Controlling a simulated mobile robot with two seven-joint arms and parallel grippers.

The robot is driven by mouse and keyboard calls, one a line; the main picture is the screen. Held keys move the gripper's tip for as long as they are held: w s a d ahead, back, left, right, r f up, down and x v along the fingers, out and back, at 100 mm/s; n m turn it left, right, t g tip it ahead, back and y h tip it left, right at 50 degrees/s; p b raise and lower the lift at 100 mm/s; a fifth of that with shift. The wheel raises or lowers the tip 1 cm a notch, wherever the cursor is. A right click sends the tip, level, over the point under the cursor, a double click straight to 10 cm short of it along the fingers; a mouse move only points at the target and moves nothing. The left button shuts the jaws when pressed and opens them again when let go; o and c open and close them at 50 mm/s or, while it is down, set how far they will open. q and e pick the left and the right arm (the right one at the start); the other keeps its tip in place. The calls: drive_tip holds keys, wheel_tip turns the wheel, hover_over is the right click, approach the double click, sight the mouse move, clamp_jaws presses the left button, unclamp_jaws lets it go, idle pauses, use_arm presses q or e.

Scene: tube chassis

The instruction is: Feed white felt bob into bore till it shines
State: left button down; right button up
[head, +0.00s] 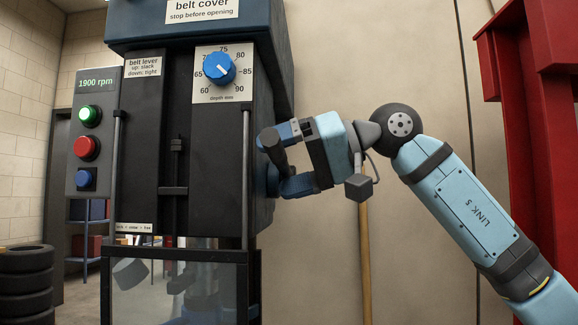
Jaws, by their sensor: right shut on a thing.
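My right gripper (276,162) comes in from the right at the machine's right side. Its blue fingers are shut on a dark round-ended handle (269,140) that looks like a feed lever; the fingers hide part of it. The machine's dark head (210,160) carries a blue depth knob (219,69) on a scale marked 60 to 90 mm. Below, behind a clear guard (180,285), a dark tilted cylinder (130,272) and grey spindle-like parts show dimly. I cannot make out the white felt bob or the bore. My left gripper is out of view.
A control panel (92,135) reads 1900 rpm; its green button looks lit, above a red and a blue one. A belt cover (195,25) overhangs the head. Stacked tyres (26,285) stand at lower left, a red frame (535,120) at right. A wooden pole (365,250) stands behind my arm.

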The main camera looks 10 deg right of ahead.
drive_tip(key=shift+d+r, duration=0.5)
drive_tip(key=shift+r, duration=0.2)
drive_tip(key=shift+o, duration=0.3)
drive_tip(key=shift+w+d+r, duration=0.1)
drive_tip(key=shift+d, duration=0.3)
drive_tip(key=shift+o, duration=0.2)
drive_tip(key=shift+d, duration=0.35)
drive_tip(key=v, duration=0.3)
drive_tip(key=shift+d+f, duration=0.3)
drive_tip(key=shift+d, duration=0.15)
drive_tip(key=c, duration=0.5)
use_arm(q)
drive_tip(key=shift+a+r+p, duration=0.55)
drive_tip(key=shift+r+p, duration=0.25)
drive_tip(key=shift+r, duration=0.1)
use_arm(e)
drive_tip(key=d+r, duration=0.1)
drive_tip(key=d, duration=0.6)
drive_tip(key=shift+d, duration=0.3)
drive_tip(key=shift+w, duration=0.1)
